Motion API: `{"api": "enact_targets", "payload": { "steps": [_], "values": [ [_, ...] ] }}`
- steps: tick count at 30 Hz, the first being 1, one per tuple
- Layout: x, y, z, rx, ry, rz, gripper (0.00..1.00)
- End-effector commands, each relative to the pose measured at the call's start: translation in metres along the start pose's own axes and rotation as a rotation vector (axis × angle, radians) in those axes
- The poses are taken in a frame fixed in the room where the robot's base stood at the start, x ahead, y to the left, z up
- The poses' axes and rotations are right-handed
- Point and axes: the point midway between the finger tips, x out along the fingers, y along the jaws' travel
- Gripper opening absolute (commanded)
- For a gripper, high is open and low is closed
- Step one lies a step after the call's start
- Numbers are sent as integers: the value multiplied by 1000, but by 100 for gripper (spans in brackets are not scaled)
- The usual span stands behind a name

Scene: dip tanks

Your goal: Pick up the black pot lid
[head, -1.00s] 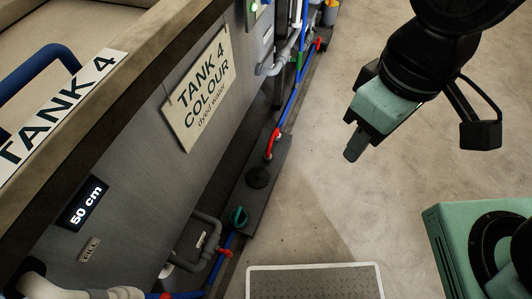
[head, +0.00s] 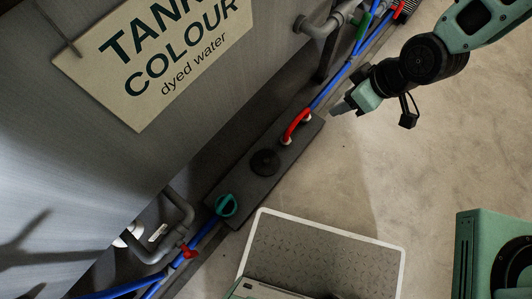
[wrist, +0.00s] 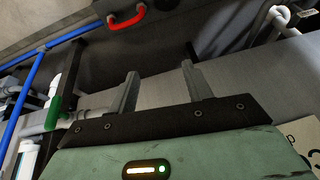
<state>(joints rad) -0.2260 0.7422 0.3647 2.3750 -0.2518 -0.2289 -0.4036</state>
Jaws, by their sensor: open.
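The black pot lid (head: 265,162) is a small round dark disc lying on a dark grey ledge (head: 243,187) at the foot of the tank. It sits between a red handle (head: 296,127) and a teal round knob (head: 227,205). My gripper (head: 340,108) is up and to the right of the lid in the head view, clear of it, with the red handle between them. In the wrist view my gripper (wrist: 160,85) shows two grey fingers spread apart with nothing between them. A dark shape at that view's top edge may be the lid; I cannot tell.
The steel tank wall (head: 100,165) with its sign (head: 160,60) rises behind the ledge. Blue and grey pipes (head: 178,215) run along its foot. A framed tread plate (head: 325,250) lies on the floor in front. Bare concrete floor (head: 400,180) is open to the right.

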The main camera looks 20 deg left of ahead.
Motion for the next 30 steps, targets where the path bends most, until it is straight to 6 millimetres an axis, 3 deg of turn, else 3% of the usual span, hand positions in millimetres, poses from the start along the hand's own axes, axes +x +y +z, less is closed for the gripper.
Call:
{"api": "enact_targets", "payload": {
  "steps": [1,3,15,24,30],
  "values": [
    [40,2,15,-12,25,-16,50],
    [75,4,24,-37,69,-29,50],
    [256,-9,89,-111,363,-58,50],
    [363,-40,148,-83,593,-11,50],
    [406,-61,179,-40,712,48,50]
  ]
}}
